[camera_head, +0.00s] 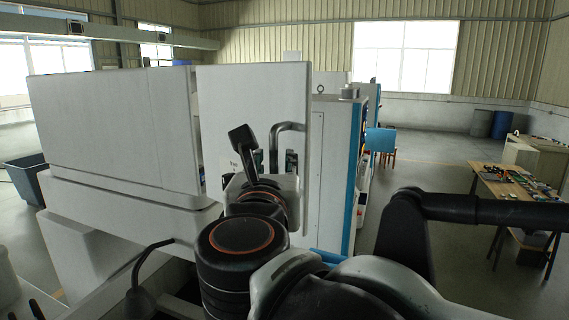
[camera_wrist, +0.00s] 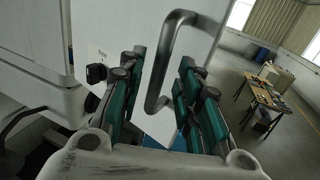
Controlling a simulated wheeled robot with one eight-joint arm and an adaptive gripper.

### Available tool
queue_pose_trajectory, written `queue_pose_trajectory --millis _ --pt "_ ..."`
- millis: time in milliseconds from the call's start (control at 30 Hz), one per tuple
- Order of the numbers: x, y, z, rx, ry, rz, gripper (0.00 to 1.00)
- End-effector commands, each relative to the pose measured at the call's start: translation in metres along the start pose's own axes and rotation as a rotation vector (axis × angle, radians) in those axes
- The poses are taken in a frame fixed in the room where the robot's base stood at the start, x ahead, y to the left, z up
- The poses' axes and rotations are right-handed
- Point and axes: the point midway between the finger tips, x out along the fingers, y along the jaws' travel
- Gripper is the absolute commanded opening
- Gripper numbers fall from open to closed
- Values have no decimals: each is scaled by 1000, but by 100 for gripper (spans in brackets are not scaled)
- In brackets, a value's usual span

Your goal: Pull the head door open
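The head door is a flat pale grey-white panel (camera_head: 252,95) in the middle of the head view; its lower part is behind my arm. Its bent grey bar handle (camera_head: 290,127) stands near the panel's right edge. In the wrist view the handle (camera_wrist: 166,60) runs between the finger pads, on the door's white face (camera_wrist: 112,30). My gripper (camera_wrist: 163,82) is open, with teal pads on either side of the handle and gaps showing. In the head view my gripper (camera_head: 273,162) is at the handle's lower part, partly hidden by my wrist.
A wide white machine cover (camera_head: 110,130) lies left of the door. A white cabinet with blue edging (camera_head: 333,170) stands behind it at right. A cluttered table (camera_head: 515,187) and a blue chair (camera_head: 381,140) are further right, with open floor (camera_head: 440,180) between.

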Motion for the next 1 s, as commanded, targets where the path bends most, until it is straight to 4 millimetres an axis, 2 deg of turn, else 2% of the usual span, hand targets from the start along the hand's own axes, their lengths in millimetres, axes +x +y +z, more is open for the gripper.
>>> queue_pose_trajectory --millis 200,500,700,1000 --pt "-42 2 0 0 0 6 32" --pt "-82 1 -1 0 1 4 32" --pt "-92 0 -1 0 1 2 32" --pt "-94 0 -1 0 1 -1 32"
